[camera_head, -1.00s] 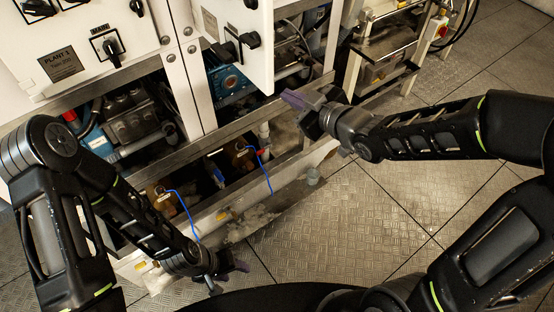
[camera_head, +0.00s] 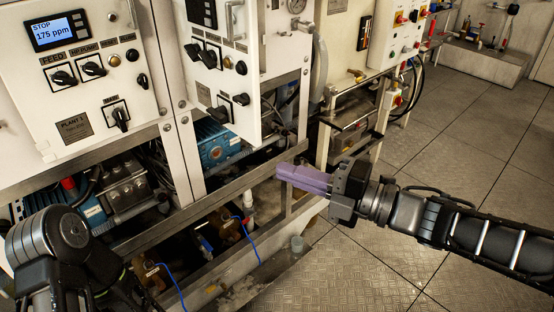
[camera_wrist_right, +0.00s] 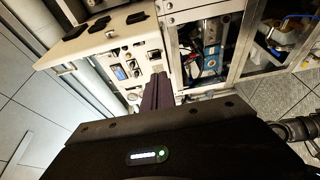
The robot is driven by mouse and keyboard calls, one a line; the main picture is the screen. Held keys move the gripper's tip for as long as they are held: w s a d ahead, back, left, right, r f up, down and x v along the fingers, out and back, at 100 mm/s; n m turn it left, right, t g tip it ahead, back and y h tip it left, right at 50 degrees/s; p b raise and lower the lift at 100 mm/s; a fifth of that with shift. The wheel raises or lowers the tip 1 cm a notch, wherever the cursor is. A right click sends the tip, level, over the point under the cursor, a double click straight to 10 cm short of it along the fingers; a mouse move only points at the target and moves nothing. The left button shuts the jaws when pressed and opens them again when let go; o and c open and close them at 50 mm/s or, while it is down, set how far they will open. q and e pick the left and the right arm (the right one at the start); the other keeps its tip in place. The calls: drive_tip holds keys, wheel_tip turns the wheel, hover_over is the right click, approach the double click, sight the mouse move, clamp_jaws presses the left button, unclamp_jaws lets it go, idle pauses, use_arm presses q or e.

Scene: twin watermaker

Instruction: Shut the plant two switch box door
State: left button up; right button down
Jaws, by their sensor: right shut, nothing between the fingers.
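The plant two switch box door (camera_head: 205,60) is the white panel with black switches right of the plant 1 panel in the head view. It stands swung out from the frame, at an angle to the plant 1 panel. My right gripper (camera_head: 282,173) has long purple fingers that are shut and empty. In the head view it lies below and to the right of the door's lower edge, apart from it in the picture. In the right wrist view the shut fingers (camera_wrist_right: 160,80) point toward the white panels. My left arm shows at the lower left, with its gripper out of view.
The plant 1 panel (camera_head: 75,80) with its blue display is at the left. A steel frame rail (camera_head: 160,215) runs below the boxes, with pumps and blue hoses behind. A metal rack (camera_head: 345,140) stands right of the door. The floor (camera_head: 450,160) at the right is open.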

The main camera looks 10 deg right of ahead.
drive_tip(key=p+x, duration=0.1)
drive_tip(key=x, duration=0.9)
drive_tip(key=shift+w+d+p, duration=0.35)
drive_tip(key=shift+w+d, duration=0.2)
drive_tip(key=shift+d, duration=0.3)
drive_tip(key=shift+w+d+p, duration=0.3)
drive_tip(key=shift+w+d, duration=0.25)
drive_tip(key=shift+d, duration=0.3)
